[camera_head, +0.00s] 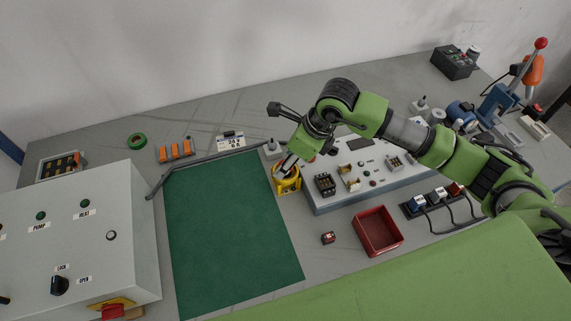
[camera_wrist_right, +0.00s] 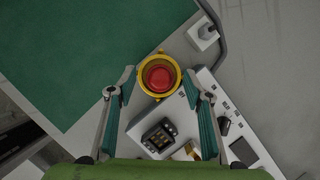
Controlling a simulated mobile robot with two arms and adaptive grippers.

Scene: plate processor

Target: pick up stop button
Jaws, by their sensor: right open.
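The stop button is a red mushroom button in a yellow ring housing. In the right wrist view the stop button (camera_wrist_right: 159,77) sits just beyond and between the fingertips. My right gripper (camera_wrist_right: 159,84) is open, with one finger on each side and nothing held. In the head view the yellow housing of the stop button (camera_head: 288,184) stands at the right edge of the green mat. My right gripper (camera_head: 288,165) reaches down over it and hides its top. I cannot tell whether the fingers touch it. My left gripper is not in view.
The green mat (camera_head: 215,225) lies left of the button. A grey panel (camera_head: 325,203) with components stands close on its right. A red bin (camera_head: 378,231) and a small red block (camera_head: 328,237) are nearer. A large control box (camera_head: 120,220) fills the left.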

